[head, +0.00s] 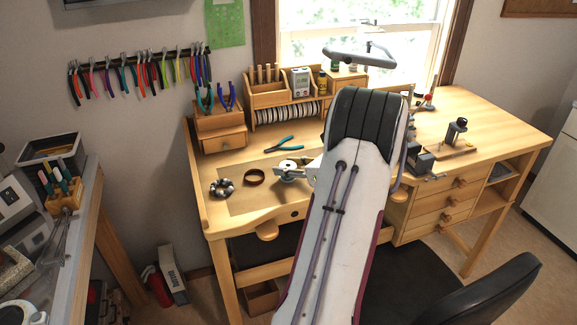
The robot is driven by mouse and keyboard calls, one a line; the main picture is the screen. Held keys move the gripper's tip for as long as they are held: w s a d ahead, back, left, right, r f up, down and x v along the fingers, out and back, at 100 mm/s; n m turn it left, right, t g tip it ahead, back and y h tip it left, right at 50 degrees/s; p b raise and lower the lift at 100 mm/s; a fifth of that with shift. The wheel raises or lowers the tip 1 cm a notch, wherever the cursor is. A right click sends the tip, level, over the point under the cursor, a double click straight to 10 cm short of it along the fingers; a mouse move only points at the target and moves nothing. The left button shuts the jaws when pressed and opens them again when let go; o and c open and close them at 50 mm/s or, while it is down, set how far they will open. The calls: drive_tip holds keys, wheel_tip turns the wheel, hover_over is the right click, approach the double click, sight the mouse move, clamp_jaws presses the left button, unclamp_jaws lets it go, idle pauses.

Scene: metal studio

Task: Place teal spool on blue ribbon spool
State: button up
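I cannot make out a teal spool or a blue ribbon spool in the head view. A row of white-edged spools (290,113) stands in the lower slot of the wooden bench organizer; their colours are too small to tell. My raised arm covers the middle of the workbench and may hide things behind it. A grey and white metal part (290,172) sticks out left of my arm, low over the bench. It may be the end of my arm, but no fingertips can be made out.
On the workbench (222,215) lie a beaded ring (222,187), a brown ring (254,177) and teal-handled pliers (285,143). A plier box (219,122) stands at the back left. A vise (420,161) and a black-topped tool (456,131) stand right. A black chair (480,293) is in front.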

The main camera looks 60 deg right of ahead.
drive_tip(key=shift+o, duration=0.9)
drive_tip(key=shift+r, duration=0.15)
drive_tip(key=shift+s, duration=0.15)
drive_tip(key=v, duration=1.1)
drive_tip(key=shift+s+a+r, duration=0.15)
drive_tip(key=shift+s+r, duration=0.1)
drive_tip(key=shift+r, duration=0.05)
drive_tip(key=shift+w, duration=0.1)
